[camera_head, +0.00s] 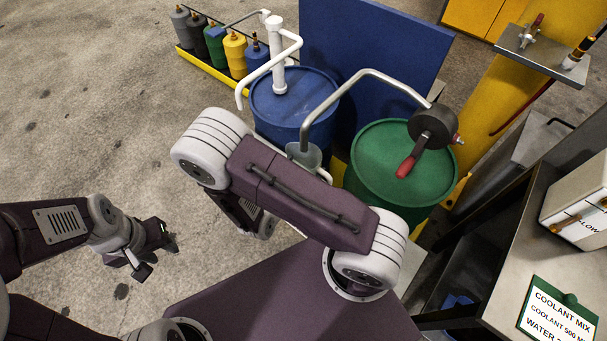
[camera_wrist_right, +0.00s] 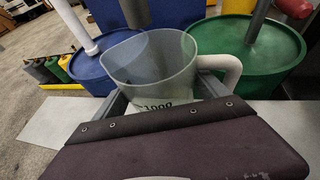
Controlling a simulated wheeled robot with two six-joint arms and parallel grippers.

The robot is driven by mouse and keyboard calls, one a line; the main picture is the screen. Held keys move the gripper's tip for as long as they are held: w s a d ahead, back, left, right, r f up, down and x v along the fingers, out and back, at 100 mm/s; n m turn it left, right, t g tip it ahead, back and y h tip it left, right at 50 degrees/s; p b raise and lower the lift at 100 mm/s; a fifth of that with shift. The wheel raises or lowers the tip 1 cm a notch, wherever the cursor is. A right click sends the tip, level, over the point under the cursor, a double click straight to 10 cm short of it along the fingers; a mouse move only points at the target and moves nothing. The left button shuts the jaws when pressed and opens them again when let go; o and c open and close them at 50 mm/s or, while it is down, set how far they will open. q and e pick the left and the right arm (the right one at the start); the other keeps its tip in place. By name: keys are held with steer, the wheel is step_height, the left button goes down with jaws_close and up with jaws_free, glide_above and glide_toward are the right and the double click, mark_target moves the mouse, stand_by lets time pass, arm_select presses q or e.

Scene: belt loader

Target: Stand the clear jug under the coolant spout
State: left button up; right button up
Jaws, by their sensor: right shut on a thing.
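The clear jug (camera_wrist_right: 150,62) is upright in the right wrist view, with a pale handle on its right and dark printing low on its front. In the head view the jug (camera_head: 310,158) shows partly beyond my right arm. My right gripper (camera_wrist_right: 163,104) is shut on it; my arm hides the fingers in the head view. A grey bent spout (camera_head: 340,88) from the green drum (camera_head: 385,165) ends at the jug's mouth; its tip (camera_wrist_right: 135,12) shows over the rim. A white spout (camera_head: 240,95) rises from the blue drum (camera_head: 295,98). My left gripper (camera_head: 155,255) is open and empty.
A crank with a red handle (camera_head: 406,166) is by the green drum. A blue panel (camera_head: 370,40) stands behind the drums. Several small containers (camera_head: 235,52) stand in a yellow tray at the back left. A green-framed coolant mix sign (camera_head: 556,318) is at right. Floor at left is clear.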

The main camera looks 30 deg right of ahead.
step_height(320, 180, down, 2)
steer(key=shift+w+f, duration=0.1)
steer(key=shift+f, duration=0.2)
steer(key=shift+f+b, duration=0.2)
steer(key=shift+b, duration=0.1)
steer(key=o, duration=1.8)
steer(key=shift+r, duration=0.1)
